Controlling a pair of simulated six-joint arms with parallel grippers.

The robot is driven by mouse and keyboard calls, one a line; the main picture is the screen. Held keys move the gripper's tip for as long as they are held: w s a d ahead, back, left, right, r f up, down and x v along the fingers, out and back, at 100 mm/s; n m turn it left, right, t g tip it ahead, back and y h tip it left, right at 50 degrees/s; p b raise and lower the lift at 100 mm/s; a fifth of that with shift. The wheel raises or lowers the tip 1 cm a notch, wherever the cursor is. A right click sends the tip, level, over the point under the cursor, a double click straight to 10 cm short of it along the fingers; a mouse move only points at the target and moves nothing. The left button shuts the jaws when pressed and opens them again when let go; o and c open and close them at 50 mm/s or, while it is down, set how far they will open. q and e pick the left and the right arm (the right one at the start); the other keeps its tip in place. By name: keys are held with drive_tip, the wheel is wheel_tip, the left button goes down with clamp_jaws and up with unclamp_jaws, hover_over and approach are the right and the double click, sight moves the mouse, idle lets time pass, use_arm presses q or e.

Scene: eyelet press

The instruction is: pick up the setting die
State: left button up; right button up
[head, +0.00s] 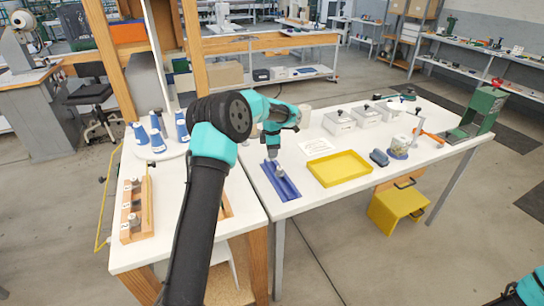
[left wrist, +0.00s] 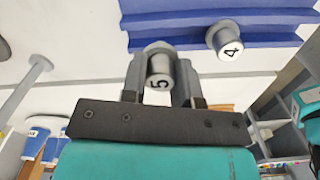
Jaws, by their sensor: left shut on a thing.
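My left gripper (head: 273,157) is over the back end of a blue ridged tray (head: 285,188) on the white table. In the left wrist view the gripper (left wrist: 160,82) is shut on a grey metal cylindrical die marked 5 (left wrist: 159,72), which sits between its two fingers. The blue tray (left wrist: 180,22) lies beyond the held die. Whether the held die touches the tray or table cannot be told.
A yellow tray (head: 340,169) lies right of the blue tray, with a white sheet (head: 318,146) behind. Farther right are a dark blue object (head: 379,157) and a green press (head: 482,112). A wooden rack (head: 136,210) and blue-and-white cones (head: 157,138) stand left.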

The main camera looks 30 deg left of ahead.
use_arm(q)
drive_tip(key=s+d+r, duration=0.1)
drive_tip(key=s+d, duration=0.7)
drive_tip(key=s, duration=0.5)
drive_tip(key=shift+s+d, duration=0.15)
drive_tip(key=shift+s, duration=0.1)
drive_tip(key=shift+r, duration=0.15)
